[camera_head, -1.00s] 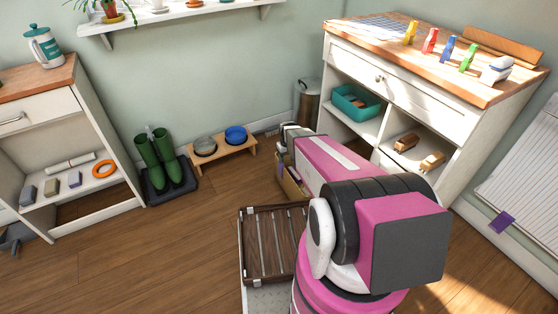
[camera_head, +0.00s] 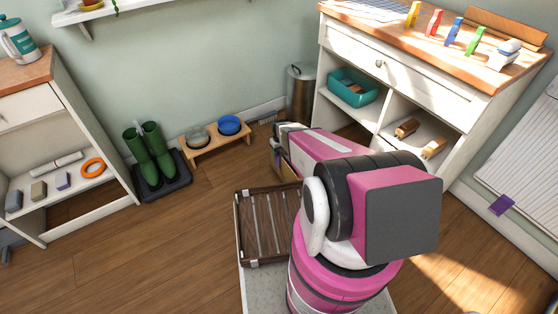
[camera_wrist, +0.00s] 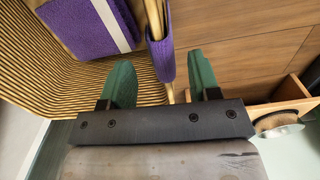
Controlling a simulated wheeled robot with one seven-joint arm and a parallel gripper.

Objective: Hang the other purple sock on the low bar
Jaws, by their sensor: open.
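In the wrist view my gripper (camera_wrist: 160,66) is open, its two green fingers spread apart. A purple sock (camera_wrist: 161,60) lies between the fingers, over the rim of a wicker basket (camera_wrist: 40,60); whether they touch it I cannot tell. A purple cloth with a pale stripe (camera_wrist: 88,28) lies inside the basket. In the head view a small purple piece, seemingly the other sock (camera_head: 502,205), hangs low on the white rack (camera_head: 515,165) at the right. My arm hides the gripper and most of the basket (camera_head: 288,170) there.
A dark slatted crate (camera_head: 265,225) stands close to my arm. A wooden bowl stand (camera_head: 215,147) and green boots (camera_head: 150,155) are along the wall. The white cabinet (camera_head: 400,65) stands behind the arm at right. Floor is open at the left front and right.

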